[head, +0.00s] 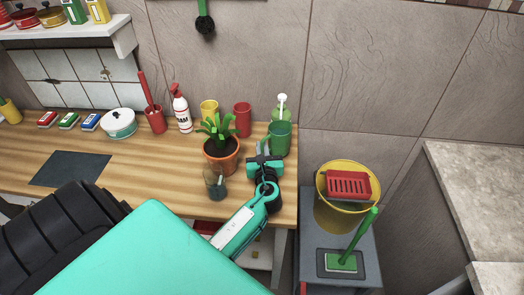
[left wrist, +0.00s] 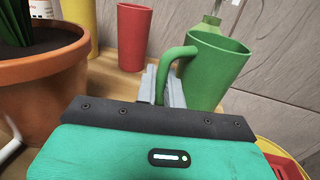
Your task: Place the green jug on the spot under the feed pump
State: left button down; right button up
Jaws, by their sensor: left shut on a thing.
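The green jug (head: 281,138) is upright at the right end of the wooden counter; whether its base touches the wood I cannot tell. My left gripper (head: 263,154) is shut on its handle. The left wrist view shows the jug (left wrist: 217,70) with its handle between the grey fingers (left wrist: 163,86). A bottle with a white pump top (head: 282,103) stands behind the jug, partly hidden by it. I cannot make out a feed pump or a marked spot under it for certain. My right gripper is not in view.
A potted plant (head: 221,157) and a glass (head: 216,187) stand close left of my gripper. Yellow (head: 209,112) and red (head: 242,119) cups are behind. A dark mat (head: 68,168) lies bare at left. A yellow bucket (head: 341,213) stands right of the counter, lower.

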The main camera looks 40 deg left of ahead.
pick_arm(q)
jog(key=shift+f, duration=0.65)
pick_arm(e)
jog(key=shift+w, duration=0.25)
pick_arm(q)
jog(key=c, duration=1.5)
grip_release()
jog(key=shift+f, duration=0.1)
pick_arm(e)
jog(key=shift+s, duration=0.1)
